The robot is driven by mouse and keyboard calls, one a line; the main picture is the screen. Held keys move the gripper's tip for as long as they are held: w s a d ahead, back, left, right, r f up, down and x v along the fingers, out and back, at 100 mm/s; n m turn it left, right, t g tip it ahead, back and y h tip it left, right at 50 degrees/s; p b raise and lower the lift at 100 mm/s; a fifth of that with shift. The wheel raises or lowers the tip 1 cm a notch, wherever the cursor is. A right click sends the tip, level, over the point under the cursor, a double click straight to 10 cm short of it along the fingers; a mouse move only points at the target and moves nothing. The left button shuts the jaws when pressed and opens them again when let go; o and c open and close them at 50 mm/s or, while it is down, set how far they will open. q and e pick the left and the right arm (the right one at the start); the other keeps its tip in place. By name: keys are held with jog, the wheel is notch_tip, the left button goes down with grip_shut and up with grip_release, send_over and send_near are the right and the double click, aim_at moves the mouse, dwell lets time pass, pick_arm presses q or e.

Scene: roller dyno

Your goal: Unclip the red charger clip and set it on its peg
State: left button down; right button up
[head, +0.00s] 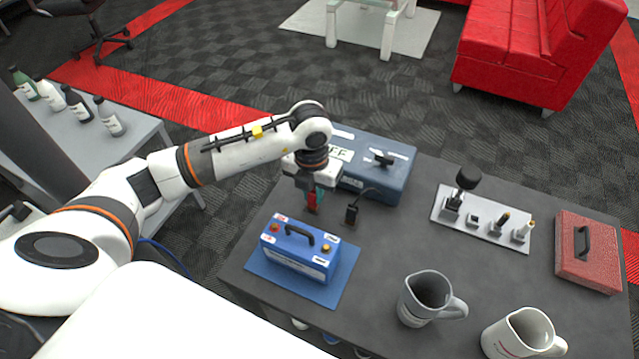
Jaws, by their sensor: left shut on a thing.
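My left gripper (313,188) reaches down over the table behind the battery and is shut on the red charger clip (314,204). The clip hangs between the fingers, partly hidden by them, and is apart from the battery's terminals. I cannot tell whether its lower end touches a peg. The blue battery (300,250) stands on a blue mat (347,274), with a black carrying handle on top. The black clip (352,212) stands to the right of the red one, its cable running to the blue charger (390,183). My right gripper is not in view.
A light plate with a black-knobbed lever and small fittings (482,216) lies to the right. A red case (588,252) stands at the right edge. Two mugs (428,299) (522,335) stand at the front right. The table middle (400,245) is clear.

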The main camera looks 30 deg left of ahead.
pick_arm(q)
jog(key=c, duration=1.2)
grip_release()
notch_tip(320, 180, up, 12)
jog(key=shift+w+r+b, duration=0.1)
jog(key=shift+b, duration=0.6)
